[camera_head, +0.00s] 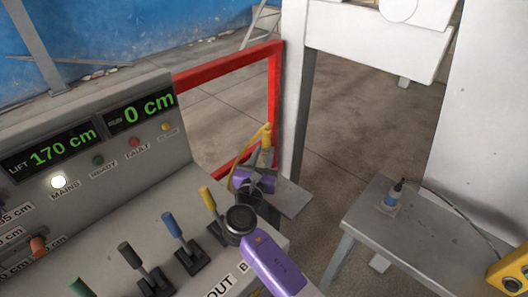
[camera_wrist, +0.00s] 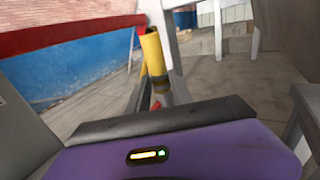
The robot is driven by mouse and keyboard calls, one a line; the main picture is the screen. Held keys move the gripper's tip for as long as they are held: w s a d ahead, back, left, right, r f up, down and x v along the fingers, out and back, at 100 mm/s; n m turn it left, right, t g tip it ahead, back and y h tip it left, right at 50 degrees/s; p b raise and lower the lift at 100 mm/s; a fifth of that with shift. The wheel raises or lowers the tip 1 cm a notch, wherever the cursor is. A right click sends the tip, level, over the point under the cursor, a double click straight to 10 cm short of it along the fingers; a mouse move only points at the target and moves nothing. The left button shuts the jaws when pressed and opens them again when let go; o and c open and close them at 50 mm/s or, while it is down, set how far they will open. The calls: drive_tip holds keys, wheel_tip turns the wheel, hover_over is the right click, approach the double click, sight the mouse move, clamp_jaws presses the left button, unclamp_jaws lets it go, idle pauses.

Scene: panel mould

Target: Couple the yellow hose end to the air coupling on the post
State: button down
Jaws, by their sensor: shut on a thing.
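The yellow hose end (camera_head: 266,138) shows above my gripper (camera_head: 262,158) in the head view, with a thin yellow hose looping down on its left. In the wrist view the hose end (camera_wrist: 153,52) is a yellow cylinder with a dark band low down, tilted slightly left. My gripper is shut on it. The pale post (camera_head: 293,100) rises just behind and to the right of the gripper in the head view. I cannot make out the air coupling on it in either view. Whether the hose end touches the post cannot be told.
A grey console (camera_head: 90,130) with displays, lamps and coloured levers fills the left, close to my arm. A red frame (camera_head: 273,85) stands beside the post. A grey table (camera_head: 425,240) bearing a small black-tipped item (camera_head: 391,199) is at right. Open floor lies behind.

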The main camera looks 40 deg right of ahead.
wheel_tip(320, 180, down, 5)
drive_tip(key=b, duration=0.3)
drive_tip(key=shift+r+p, duration=0.1)
drive_tip(key=shift+p, duration=0.5)
idle(1.8)
drive_tip(key=shift+f+b, duration=0.95)
drive_tip(key=shift+f, duration=0.35)
drive_tip(key=shift+f, duration=0.3)
